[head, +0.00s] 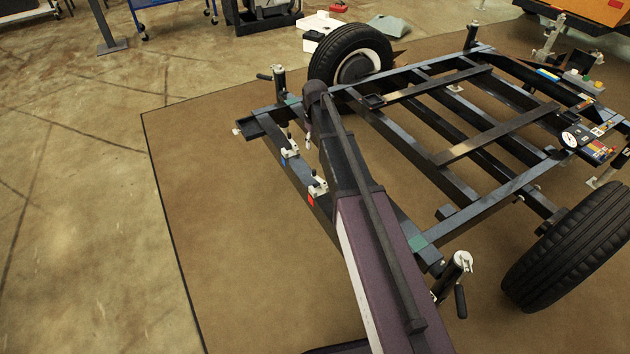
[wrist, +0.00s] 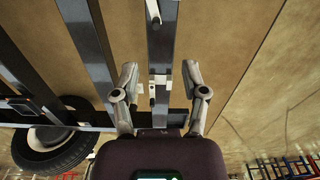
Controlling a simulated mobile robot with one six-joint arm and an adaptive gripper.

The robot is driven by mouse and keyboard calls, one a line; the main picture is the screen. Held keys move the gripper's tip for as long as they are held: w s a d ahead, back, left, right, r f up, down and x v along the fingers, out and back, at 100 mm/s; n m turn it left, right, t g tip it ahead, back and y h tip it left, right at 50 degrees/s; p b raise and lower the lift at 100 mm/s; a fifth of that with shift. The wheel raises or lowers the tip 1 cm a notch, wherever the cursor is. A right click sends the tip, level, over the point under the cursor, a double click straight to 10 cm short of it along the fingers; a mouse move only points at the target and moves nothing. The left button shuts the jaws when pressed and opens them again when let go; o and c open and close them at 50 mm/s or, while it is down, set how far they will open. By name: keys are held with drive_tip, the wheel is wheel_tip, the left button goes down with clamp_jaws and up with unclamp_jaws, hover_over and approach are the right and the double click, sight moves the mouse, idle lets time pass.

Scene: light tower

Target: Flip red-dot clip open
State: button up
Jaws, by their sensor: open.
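The red-dot clip (head: 318,188) is a small pale metal clip on the trailer's dark front beam (head: 268,133), with a red mark beside it. It sits just left of my arm in the head view. A similar clip (head: 290,150) with a blue mark sits farther along the same beam. In the wrist view my gripper (wrist: 160,75) is open, its two fingers either side of the beam and apart from it. A small clip (wrist: 158,86) lies between the fingers; its colour mark is not visible. Another pale fitting (wrist: 154,15) shows at the top edge.
The trailer frame (head: 487,142) has open gaps between its bars. Wheels (head: 352,55) stand at both sides, and a jack (head: 455,270) stands at the near corner. A gauge (head: 575,137) and other items sit at the right. The floor at left is clear.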

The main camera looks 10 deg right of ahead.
sight(314, 170)
drive_tip(key=shift+w+f+b, duration=0.65)
drive_tip(key=shift+w+f, duration=0.5)
drive_tip(key=shift+f, duration=0.15)
wheel_tip(314, 170, down, 14)
drive_tip(key=b, duration=1.3)
drive_tip(key=shift+r+b, duration=0.25)
drive_tip(key=shift+b, duration=0.15)
clamp_jaws()
